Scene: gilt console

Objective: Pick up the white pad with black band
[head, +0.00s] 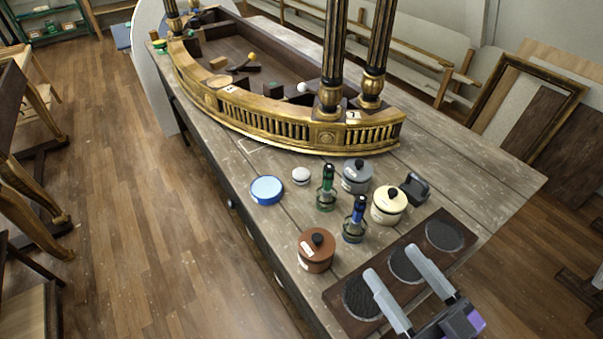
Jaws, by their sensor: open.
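My gripper (394,263) is at the lower right, over a dark board with several round black recesses. Its two grey fingers are wide apart with nothing between them. The pad is well apart from my gripper, up and to the left.
The dark board (336,299) lies nearer. The gilt console (270,128) stands behind.

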